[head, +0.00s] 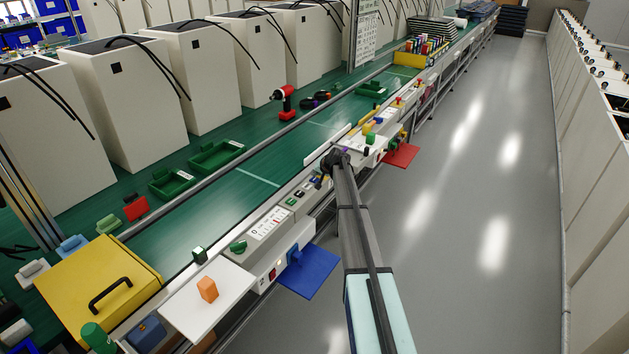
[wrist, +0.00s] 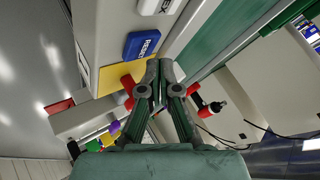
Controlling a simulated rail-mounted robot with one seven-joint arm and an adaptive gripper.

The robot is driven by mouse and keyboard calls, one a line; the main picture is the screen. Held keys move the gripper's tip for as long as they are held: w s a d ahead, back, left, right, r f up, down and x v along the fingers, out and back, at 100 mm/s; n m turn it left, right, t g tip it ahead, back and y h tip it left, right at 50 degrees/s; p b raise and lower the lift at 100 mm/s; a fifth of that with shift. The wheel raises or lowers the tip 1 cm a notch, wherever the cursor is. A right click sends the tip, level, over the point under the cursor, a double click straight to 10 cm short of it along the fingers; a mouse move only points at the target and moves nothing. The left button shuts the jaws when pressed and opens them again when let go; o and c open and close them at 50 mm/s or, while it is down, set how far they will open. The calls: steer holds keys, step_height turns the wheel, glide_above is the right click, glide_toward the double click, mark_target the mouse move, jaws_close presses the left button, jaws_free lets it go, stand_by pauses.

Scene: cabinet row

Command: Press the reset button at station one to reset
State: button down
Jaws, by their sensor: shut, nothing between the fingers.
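In the wrist view a blue block-shaped button (wrist: 141,43) with white lettering, apparently "RESET", sits on a pale panel (wrist: 108,25) just beyond my fingertips. A white lettered button (wrist: 160,6) is beside it at the top edge. My gripper (wrist: 159,68) is shut and empty, its fingertips close below the blue button in the picture; I cannot tell whether they touch anything. In the head view my gripper (head: 332,160) is over the console strip along the bench edge and partly hides the controls there. Which station this is cannot be read.
A yellow panel with red parts (wrist: 127,83) is beside my fingers. A yellow box (head: 95,285), a white board with an orange block (head: 207,289) and a blue plate (head: 310,272) are nearer along the bench. Green trays (head: 215,154) lie behind. The aisle floor (head: 460,200) is clear.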

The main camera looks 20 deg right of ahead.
mark_target(315, 180)
steer(key=shift+f, duration=0.1)
steer(key=shift+f+b, duration=0.35)
steer(key=shift+b, duration=0.15)
steer(key=shift+f+b, duration=0.4)
steer(key=shift+f, duration=0.05)
stand_by(0.6)
steer(key=shift+r, duration=0.9)
steer(key=shift+r, duration=0.15)
steer(key=shift+r+p, duration=0.75)
steer(key=shift+r, duration=1.6)
